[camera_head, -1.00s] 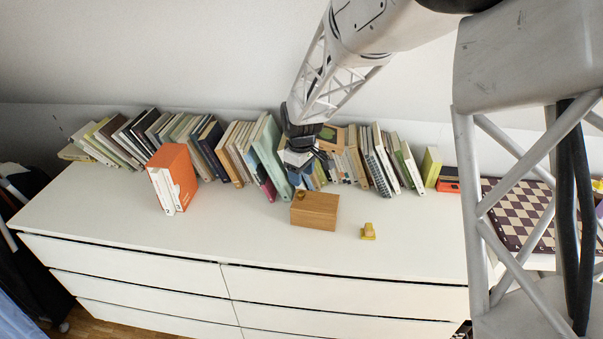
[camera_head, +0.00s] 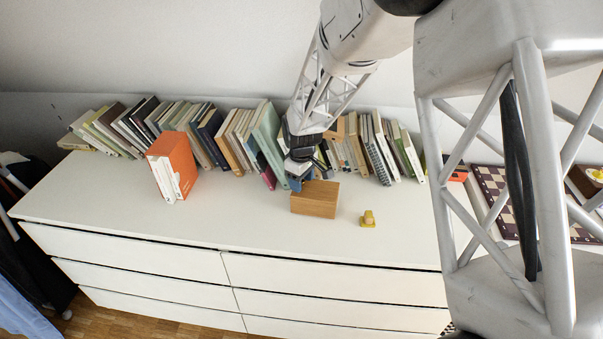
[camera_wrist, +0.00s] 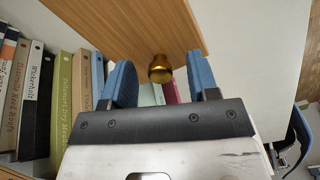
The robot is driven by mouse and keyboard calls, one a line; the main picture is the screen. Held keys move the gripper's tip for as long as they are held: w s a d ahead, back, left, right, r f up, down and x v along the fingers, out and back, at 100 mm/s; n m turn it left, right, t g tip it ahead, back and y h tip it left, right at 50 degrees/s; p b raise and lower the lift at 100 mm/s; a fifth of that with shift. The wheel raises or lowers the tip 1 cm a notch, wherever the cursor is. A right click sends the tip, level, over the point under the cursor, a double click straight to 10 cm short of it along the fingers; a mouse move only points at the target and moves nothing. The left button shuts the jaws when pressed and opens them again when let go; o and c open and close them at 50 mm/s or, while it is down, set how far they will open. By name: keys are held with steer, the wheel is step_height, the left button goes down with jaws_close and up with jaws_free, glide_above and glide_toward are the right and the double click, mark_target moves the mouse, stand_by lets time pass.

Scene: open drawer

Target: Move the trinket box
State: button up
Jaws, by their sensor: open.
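The trinket box is a light wooden block-shaped box (camera_head: 316,200) on the white dresser top, in front of the row of books. In the wrist view its wooden face (camera_wrist: 125,25) fills the upper middle, with a round brass knob (camera_wrist: 160,69) on it. My gripper (camera_head: 298,180) is at the box's back left edge in the head view. In the wrist view its two blue fingers (camera_wrist: 162,80) are apart, one on either side of the knob, and they do not appear to touch it. In the head view the knob is hidden behind the gripper.
A long row of books (camera_head: 265,135) stands along the wall close behind the box. An orange book box (camera_head: 180,165) stands to the left. A small yellow object (camera_head: 367,219) sits to the right. The dresser top (camera_head: 235,215) in front is clear.

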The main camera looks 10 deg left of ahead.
steer(key=shift+f, duration=0.25)
jaws_close()
stand_by(0.3)
